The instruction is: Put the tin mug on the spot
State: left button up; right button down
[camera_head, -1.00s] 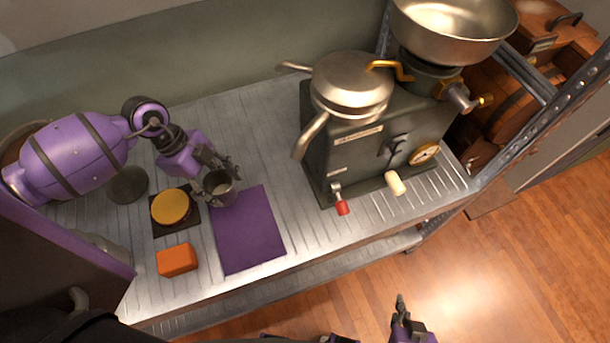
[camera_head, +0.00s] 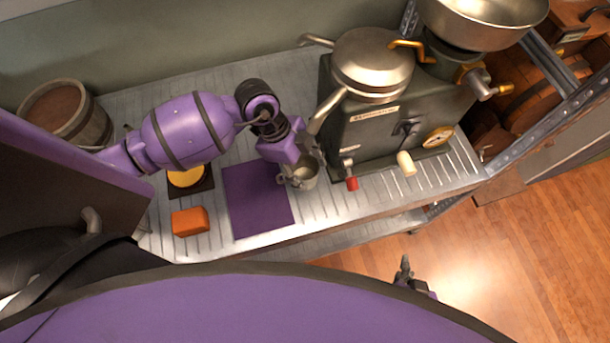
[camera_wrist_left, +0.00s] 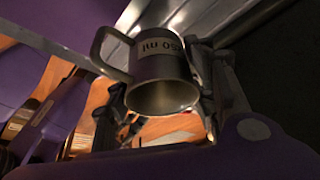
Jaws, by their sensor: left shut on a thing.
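The grey tin mug (camera_head: 304,174) is at the right edge of the purple mat (camera_head: 254,205), before the dark machine. My left gripper (camera_head: 303,165) is shut on it; the arm hides part of the grip. In the left wrist view the mug (camera_wrist_left: 162,68) sits between the two fingers (camera_wrist_left: 162,95), its handle at the left and a printed label on its side. I cannot tell whether it touches the metal counter (camera_head: 225,240). No marked spot is clear apart from the mat. My right gripper (camera_head: 407,275) is at the lower middle, mostly hidden, its opening unclear.
The dark machine (camera_head: 370,130) with a red-tipped lever stands close right of the mug. Left of the mat are a yellow disc (camera_head: 187,177) on a dark square and an orange block (camera_head: 190,221). A wooden bucket (camera_head: 75,115) stands far left. The mat is bare.

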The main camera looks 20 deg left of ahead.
aim_at(306, 177)
pick_arm(q)
jog(key=shift+d, duration=0.25)
notch_tip(306, 177, down, 4)
jog(key=shift+r, duration=0.15)
jog(key=o, duration=1.3)
jog(key=shift+c, duration=0.2)
jog(key=v, duration=1.2)
jog(key=shift+a, duration=0.1)
